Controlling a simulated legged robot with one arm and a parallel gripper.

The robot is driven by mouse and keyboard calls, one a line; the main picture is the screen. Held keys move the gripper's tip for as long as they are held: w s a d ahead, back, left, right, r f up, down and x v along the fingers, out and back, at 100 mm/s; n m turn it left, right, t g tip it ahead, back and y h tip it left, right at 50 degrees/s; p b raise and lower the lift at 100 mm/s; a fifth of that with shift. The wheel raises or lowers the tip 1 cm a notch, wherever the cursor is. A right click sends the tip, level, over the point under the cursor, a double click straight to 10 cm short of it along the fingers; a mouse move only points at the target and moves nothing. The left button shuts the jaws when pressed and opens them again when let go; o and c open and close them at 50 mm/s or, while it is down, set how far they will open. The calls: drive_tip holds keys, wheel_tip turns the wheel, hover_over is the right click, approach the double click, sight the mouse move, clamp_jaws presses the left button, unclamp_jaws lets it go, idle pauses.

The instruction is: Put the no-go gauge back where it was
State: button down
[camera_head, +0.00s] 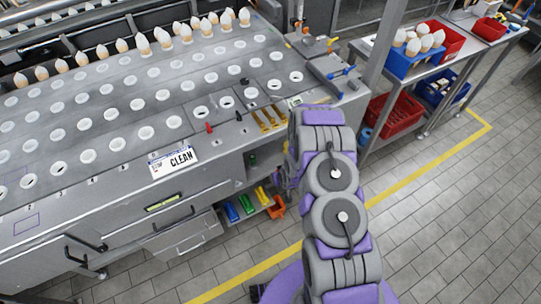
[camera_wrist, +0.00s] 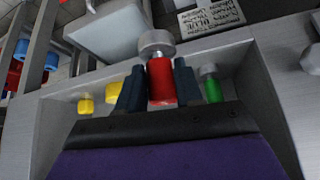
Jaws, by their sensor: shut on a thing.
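A red-handled gauge (camera_wrist: 161,83) with a round grey metal head stands upright between the dark fingers of my gripper (camera_wrist: 160,88) in the wrist view. My gripper is shut on its red handle. A green-handled gauge (camera_wrist: 212,88) with a grey head stands just right of the fingers, in the same recess. The recess also shows under the bench top in the head view, with a green piece (camera_head: 252,160) in it. My arm hides the fingers and the red gauge there. I cannot tell whether the gauge's lower end touches the recess floor.
Yellow pieces (camera_wrist: 85,105) stand left of the fingers, and the recess walls (camera_wrist: 262,85) are close on both sides. Coloured bins (camera_head: 246,204) sit below the recess. The bench (camera_head: 100,160) carries rows of round holders and a CLEAN sign (camera_head: 174,160).

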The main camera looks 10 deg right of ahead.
drive_tip(key=w, duration=0.2)
drive_tip(key=w+a, duration=0.1)
drive_tip(key=w, duration=0.2)
drive_tip(key=w+b, duration=0.1)
drive_tip(key=w, duration=0.2)
drive_tip(key=shift+a, duration=0.25)
drive_tip(key=shift+w+d, duration=0.15)
drive_tip(key=shift+w, duration=0.65)
drive_tip(key=w, duration=0.1)
drive_tip(key=w+a, duration=0.1)
drive_tip(key=shift+w+a, duration=0.1)
drive_tip(key=shift+w, duration=0.3)
drive_tip(key=shift+a+f+b, duration=0.1)
drive_tip(key=shift+f+b, duration=0.2)
drive_tip(key=shift+b, duration=0.2)
drive_tip(key=shift+s, duration=0.1)
drive_tip(key=shift+d, duration=0.35)
drive_tip(key=c, duration=0.9)
unclamp_jaws()
drive_tip(key=shift+o, duration=0.8)
drive_tip(key=shift+a, duration=0.2)
